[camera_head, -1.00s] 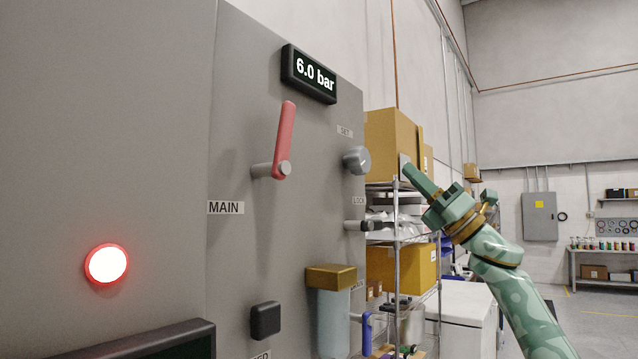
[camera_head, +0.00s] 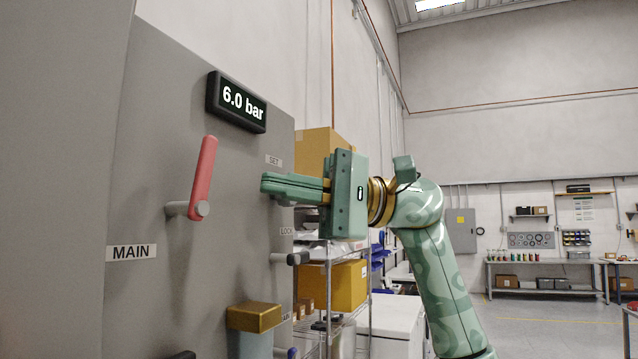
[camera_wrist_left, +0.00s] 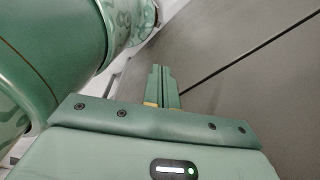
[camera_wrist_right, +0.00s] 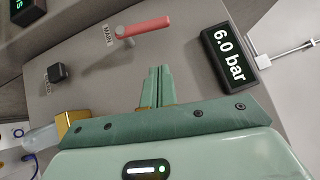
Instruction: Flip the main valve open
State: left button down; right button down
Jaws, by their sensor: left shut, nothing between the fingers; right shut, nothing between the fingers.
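The main valve is a red lever (camera_head: 204,172) on a grey pivot on the grey panel, above and to the right of the MAIN label (camera_head: 131,252). The lever points up with a slight tilt to the right. It also shows in the right wrist view (camera_wrist_right: 146,26). My right gripper (camera_head: 264,184) is shut and empty, to the right of the lever and apart from it, with its fingers pointing left. It also shows in the right wrist view (camera_wrist_right: 156,70). My left gripper (camera_wrist_left: 163,70) is shut and empty near a plain grey surface, and is not in the head view.
The pressure display (camera_head: 236,101) reads 6.0 bar above the lever. A dark-ended lock fitting (camera_head: 290,258) sticks out at the panel's right edge, below my right gripper. A filter with a brass-coloured top (camera_head: 254,316) is lower down. Shelves with boxes (camera_head: 345,285) stand behind.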

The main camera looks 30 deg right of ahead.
aim_at(216, 160)
jog(key=s+a+r+p, duration=0.1)
jog(key=s+a, duration=0.1)
jog(key=a, duration=0.3)
jog(key=shift+s+a, duration=0.15)
jog(key=shift+a, duration=0.15)
jog(key=shift+r, duration=0.1)
jog(key=s+a+r+n+h+p, duration=0.1)
jog(key=p, duration=0.2)
jog(key=shift+r, duration=0.1)
jog(key=shift+f+n+h, duration=0.3)
jog(key=shift+n, duration=0.1)
